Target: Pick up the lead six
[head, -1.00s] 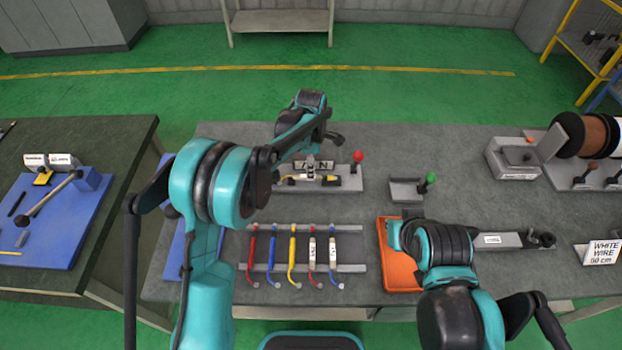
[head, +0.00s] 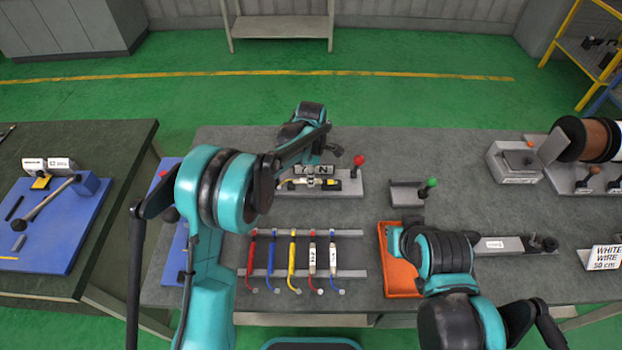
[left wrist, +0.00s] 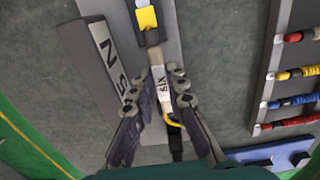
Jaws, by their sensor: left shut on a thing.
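The lead six (left wrist: 163,92) has a white sleeve marked "SIX", with a yellow and black piece (left wrist: 147,18) at its far end. In the left wrist view my left gripper (left wrist: 166,76) has its two fingers closed on either side of the sleeve. In the head view the lead lies along the grey fixture with the red-knobbed lever (head: 348,184), and my left arm reaches over it. The fingertips are hard to make out there. My right arm shows at the lower right of the head view; its gripper is not visible.
A rack (head: 352,254) with several red, blue, yellow and white-labelled leads stands nearer on the table. An orange tray (head: 401,279) is beside my right arm. A green-knobbed fixture (head: 407,194) stands right of the red-knobbed one.

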